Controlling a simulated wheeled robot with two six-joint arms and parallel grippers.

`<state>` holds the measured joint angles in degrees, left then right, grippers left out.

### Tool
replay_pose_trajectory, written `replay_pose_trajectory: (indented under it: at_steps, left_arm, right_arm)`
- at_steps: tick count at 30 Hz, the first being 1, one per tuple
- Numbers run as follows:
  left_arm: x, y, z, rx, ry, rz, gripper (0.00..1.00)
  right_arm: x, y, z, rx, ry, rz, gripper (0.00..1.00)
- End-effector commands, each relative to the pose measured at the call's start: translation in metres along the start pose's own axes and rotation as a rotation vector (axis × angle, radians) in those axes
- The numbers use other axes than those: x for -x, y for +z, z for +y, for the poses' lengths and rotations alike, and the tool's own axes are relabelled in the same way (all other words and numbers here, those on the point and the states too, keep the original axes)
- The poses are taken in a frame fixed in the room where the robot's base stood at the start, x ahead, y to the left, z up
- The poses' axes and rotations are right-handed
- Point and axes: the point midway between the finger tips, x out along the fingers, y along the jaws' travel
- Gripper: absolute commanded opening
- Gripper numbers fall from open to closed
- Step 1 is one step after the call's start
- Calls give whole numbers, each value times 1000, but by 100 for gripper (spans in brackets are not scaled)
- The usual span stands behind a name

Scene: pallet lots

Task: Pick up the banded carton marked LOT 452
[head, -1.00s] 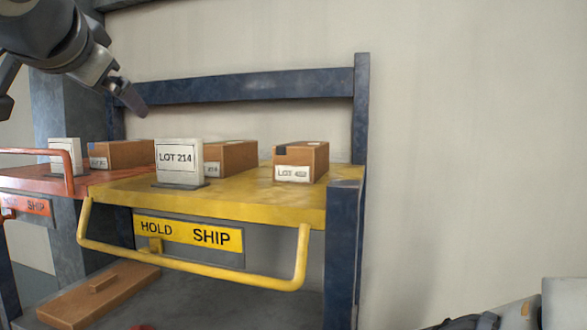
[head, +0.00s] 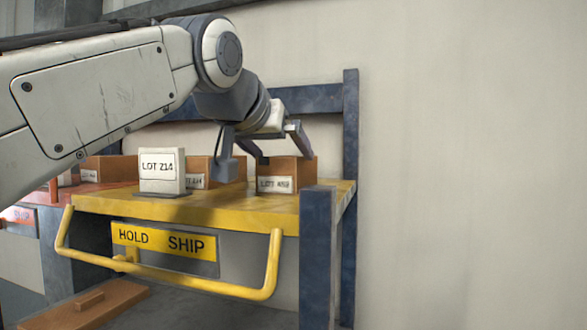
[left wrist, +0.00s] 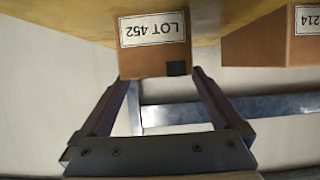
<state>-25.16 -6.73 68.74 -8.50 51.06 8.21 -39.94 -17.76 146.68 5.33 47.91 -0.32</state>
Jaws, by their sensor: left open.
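The brown carton marked LOT 452 (head: 303,172) stands on the right part of the yellow deck, its white label facing front. In the left wrist view the carton (left wrist: 155,62) shows upside down, with a dark patch at one corner; no full band can be made out. My left gripper (head: 262,160) is open and empty, reaching in from the left above and beside this carton. In the left wrist view its fingers (left wrist: 162,78) point toward the carton, which appears between and beyond their tips. Whether they touch it cannot be told. My right gripper is out of view.
A yellow rail (head: 200,285) runs along the front. Dark blue posts (head: 317,255) stand at the right.

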Motion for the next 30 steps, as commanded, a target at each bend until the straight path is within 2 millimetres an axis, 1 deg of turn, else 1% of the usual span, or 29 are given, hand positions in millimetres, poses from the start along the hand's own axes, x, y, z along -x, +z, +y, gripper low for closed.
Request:
replay_pose_trajectory:
  at_steps: [5, 9, 13, 16, 22, 23, 24, 26, 27, 28, 29, 30]
  left_arm:
    - [-13, -5, 0, -1, -1, -1, 100]
    - [-33, -8, 2, -1, -1, -4, 100]
    - [-50, -6, 2, 0, -1, -2, 100]
    - [-55, -5, 2, -1, -1, 2, 100]
    - [-56, -4, 3, -1, 0, 2, 100]
    - [-56, -4, 3, -1, 0, 2, 92]
    - [-56, -4, 3, -1, 0, 2, 77]
    - [-56, -4, 3, -1, 0, 2, 54]
    - [-56, -4, 3, -1, 0, 2, 39]
    - [-56, -4, 3, -1, 0, 2, 27]
    - [-55, -5, 3, -1, 0, 4, 23]
    - [-55, -5, 3, -1, 0, 4, 23]
  right_arm:
    - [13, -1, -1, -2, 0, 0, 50]
    - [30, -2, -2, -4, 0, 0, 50]
    - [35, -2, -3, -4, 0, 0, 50]
    - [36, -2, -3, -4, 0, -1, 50]
    - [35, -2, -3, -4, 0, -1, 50]
    - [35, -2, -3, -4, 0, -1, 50]
    - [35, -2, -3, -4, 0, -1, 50]
    - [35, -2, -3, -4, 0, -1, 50]
    - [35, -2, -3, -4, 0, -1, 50]
    - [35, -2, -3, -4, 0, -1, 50]
    - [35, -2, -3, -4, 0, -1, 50]
    - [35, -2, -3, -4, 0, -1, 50]
